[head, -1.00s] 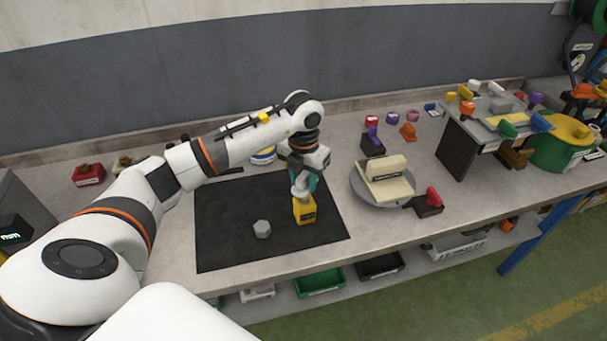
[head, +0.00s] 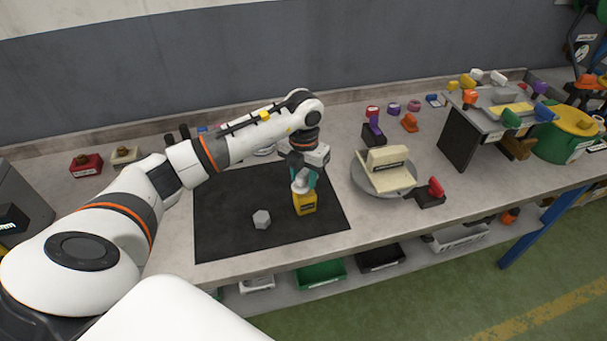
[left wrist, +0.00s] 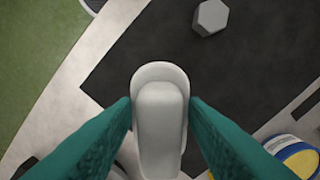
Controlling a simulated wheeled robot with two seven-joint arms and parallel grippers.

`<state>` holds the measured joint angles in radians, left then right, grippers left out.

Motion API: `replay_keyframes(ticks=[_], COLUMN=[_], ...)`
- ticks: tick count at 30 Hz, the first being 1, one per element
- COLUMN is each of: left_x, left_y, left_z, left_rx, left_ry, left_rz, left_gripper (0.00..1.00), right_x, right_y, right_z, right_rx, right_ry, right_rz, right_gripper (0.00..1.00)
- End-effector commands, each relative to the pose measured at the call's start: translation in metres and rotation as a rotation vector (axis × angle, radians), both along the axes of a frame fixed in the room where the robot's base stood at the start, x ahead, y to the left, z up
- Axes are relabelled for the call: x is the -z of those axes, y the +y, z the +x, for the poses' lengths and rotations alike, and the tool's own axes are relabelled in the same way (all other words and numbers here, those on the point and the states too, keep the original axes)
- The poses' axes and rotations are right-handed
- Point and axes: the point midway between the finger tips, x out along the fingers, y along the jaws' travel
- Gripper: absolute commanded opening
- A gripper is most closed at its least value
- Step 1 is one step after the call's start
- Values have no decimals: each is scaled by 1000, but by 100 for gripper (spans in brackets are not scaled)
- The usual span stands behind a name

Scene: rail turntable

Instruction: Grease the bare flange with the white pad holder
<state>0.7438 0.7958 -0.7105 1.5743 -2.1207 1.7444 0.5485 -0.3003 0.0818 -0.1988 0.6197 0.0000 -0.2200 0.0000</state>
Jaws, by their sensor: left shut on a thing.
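My left gripper (head: 303,176) is over the black mat, directly above a yellow block (head: 305,204) with a dark label. Its teal fingers are shut on the white pad holder (left wrist: 160,122), a rounded pale piece that fills the gap between them in the left wrist view. The holder's lower end is at the top of the yellow block; whether they touch I cannot tell. A cream L-shaped rail piece (head: 389,168) with a dark label stands on the grey turntable (head: 357,179), right of the gripper. I cannot tell which flange is bare. My right gripper is not in view.
A grey hexagonal piece (head: 262,219) lies on the black mat (head: 225,235). Holders with purple (head: 375,128) and red (head: 435,187) handles stand beside the turntable. A raised rack (head: 460,140) with coloured parts is at the right. A blue-and-yellow tin (left wrist: 292,155) is near the gripper.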

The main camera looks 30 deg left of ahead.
Motion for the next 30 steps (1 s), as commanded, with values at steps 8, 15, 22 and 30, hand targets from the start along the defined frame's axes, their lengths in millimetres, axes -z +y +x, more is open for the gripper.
replay_keyframes(ticks=[8,15,22,30], left_x=[3,6,9,9], left_y=[0,0,0,0], left_z=[0,0,0,0], left_rx=[0,0,0,0], left_ry=[0,-1,-1,-1], left_rz=[0,0,0,0], left_gripper=[21,21,21,21], right_x=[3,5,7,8], right_y=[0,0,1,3], right_z=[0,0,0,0], right_rx=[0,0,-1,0], right_ry=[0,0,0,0], right_rz=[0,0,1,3], right_gripper=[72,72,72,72])
